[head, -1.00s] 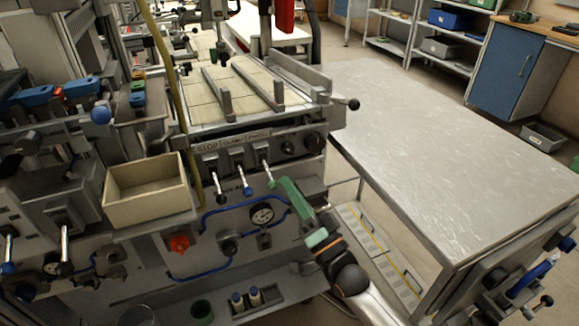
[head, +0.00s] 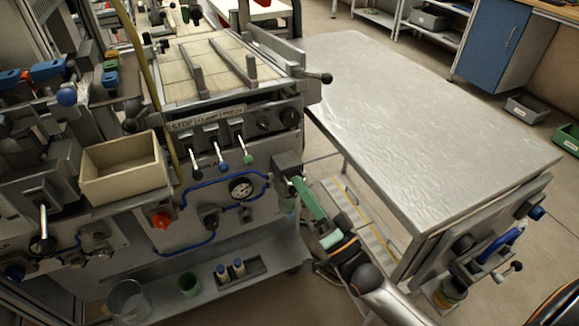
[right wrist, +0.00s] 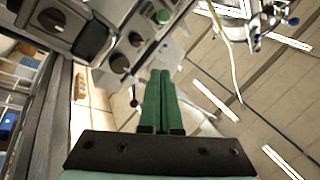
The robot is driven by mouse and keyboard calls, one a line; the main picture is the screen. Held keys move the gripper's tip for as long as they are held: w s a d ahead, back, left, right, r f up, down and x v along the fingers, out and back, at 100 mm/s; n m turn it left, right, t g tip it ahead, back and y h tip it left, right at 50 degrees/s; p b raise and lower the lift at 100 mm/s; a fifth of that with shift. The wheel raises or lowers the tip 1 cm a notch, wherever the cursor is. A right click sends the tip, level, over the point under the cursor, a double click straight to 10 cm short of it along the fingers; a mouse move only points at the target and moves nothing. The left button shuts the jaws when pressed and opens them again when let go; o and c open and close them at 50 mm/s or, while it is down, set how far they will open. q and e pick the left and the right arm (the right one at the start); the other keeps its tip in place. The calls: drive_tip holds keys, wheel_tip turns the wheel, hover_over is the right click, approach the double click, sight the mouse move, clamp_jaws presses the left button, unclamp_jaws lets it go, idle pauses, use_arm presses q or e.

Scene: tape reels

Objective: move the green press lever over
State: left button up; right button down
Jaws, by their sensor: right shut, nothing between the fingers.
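The press lever (head: 248,158) is the right-hand one of three short levers on the front panel of the grey machine. It has a metal shaft and a green knob, and hangs downward, tilted slightly right. A green knob (right wrist: 163,16) at the top of the right wrist view appears to be the same one. My right gripper (head: 296,182), with green fingers, is below and right of the lever, apart from it. In the right wrist view the fingers (right wrist: 159,74) are closed together and empty. My left gripper is not in view.
A grey box (head: 287,164) juts from the machine near my fingertips. A beige bin (head: 124,182) stands left. A bare metal table (head: 430,110) is at right.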

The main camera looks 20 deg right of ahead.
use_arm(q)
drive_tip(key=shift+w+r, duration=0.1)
use_arm(e)
drive_tip(key=shift+v, duration=1.15)
drive_tip(key=s+a+f+n+g+h, duration=0.1)
drive_tip(key=s+a+f+n+g, duration=0.2)
drive_tip(key=f, duration=0.4)
drive_tip(key=s+a+f+n+g+h, duration=0.1)
drive_tip(key=s+a+f+n+g, duration=0.15)
drive_tip(key=s+f+g, duration=0.45)
drive_tip(key=s+a+f+n+g+h, duration=0.1)
drive_tip(key=s+a+f+n+g, duration=0.2)
drive_tip(key=f, duration=0.5)
use_arm(q)
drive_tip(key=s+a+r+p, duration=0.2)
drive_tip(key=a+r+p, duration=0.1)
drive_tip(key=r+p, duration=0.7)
drive_tip(key=p, duration=0.4)
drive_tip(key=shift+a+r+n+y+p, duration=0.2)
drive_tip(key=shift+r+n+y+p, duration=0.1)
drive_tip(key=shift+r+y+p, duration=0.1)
use_arm(e)
drive_tip(key=s+d+r, duration=0.1)
drive_tip(key=d+r, duration=0.3)
drive_tip(key=r, duration=0.7)
drive_tip(key=shift+s+d+h, duration=0.3)
drive_tip(key=shift+s+d, duration=0.05)
drive_tip(key=shift+s, duration=0.05)
